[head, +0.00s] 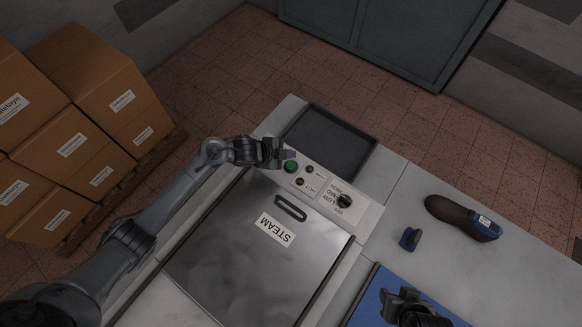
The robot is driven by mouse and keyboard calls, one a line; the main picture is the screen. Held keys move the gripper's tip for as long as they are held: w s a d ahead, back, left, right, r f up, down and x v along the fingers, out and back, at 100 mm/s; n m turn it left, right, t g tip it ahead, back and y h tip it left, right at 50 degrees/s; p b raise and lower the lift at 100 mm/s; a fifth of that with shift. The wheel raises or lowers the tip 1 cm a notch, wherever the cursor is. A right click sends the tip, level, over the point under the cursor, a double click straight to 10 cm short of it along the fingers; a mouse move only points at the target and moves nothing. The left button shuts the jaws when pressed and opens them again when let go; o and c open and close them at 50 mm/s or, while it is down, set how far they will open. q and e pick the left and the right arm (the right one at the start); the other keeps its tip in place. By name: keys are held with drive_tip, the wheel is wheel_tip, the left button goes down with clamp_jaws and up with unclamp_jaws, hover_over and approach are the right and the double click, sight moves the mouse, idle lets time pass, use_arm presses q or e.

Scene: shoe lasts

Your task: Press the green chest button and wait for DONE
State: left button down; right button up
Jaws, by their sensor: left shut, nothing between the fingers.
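The green button (291,167) sits on the white control panel (363,215) of the steam chest. The chest's metal lid (235,265) is marked STEAM and is down. My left gripper (288,154) is shut and empty, just beyond the green button in the picture. I cannot tell whether its tips touch the panel or hover above it. A small dark green lamp (309,170) and a dark lamp (300,182) marked HOT are beside the button. No DONE sign is readable. My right gripper (405,295) is at the bottom right, and its fingers are unclear.
A black knob (344,201) stands on the panel. A dark tray (368,160) lies behind it. A brown shoe last (452,213) with a blue end and a small blue block (410,239) lie on the right table. A blue mat (372,302) is in front. Cardboard boxes (85,75) stand left.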

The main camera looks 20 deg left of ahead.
sight(289, 167)
use_arm(q)
wheel_tip(289, 167, down, 3)
drive_tip(key=shift+r+b, duration=0.1)
drive_tip(key=shift+b, duration=0.85)
drive_tip(key=shift+f+b, duration=0.55)
drive_tip(key=shift+f, duration=0.45)
use_arm(e)
drive_tip(key=shift+d+f, duration=0.15)
drive_tip(key=shift+f, duration=1.9)
use_arm(q)
drive_tip(key=shift+f, duration=0.2)
use_arm(e)
drive_tip(key=shift+f, duration=0.1)
use_arm(q)
drive_tip(key=shift+f, duration=0.2)
drive_tip(key=shift+f+b, duration=0.4)
drive_tip(key=shift+b, duration=0.05)
use_arm(e)
drive_tip(key=shift+f, duration=0.35)
drive_tip(key=shift+r, duration=0.15)
use_arm(q)
drive_tip(key=shift+r+p, duration=0.75)
drive_tip(key=shift+p, duration=0.1)
drive_tip(key=shift+r, duration=0.1)
use_arm(e)
drive_tip(key=shift+r, duration=0.8)
use_arm(q)
drive_tip(key=shift+r, duration=0.1)
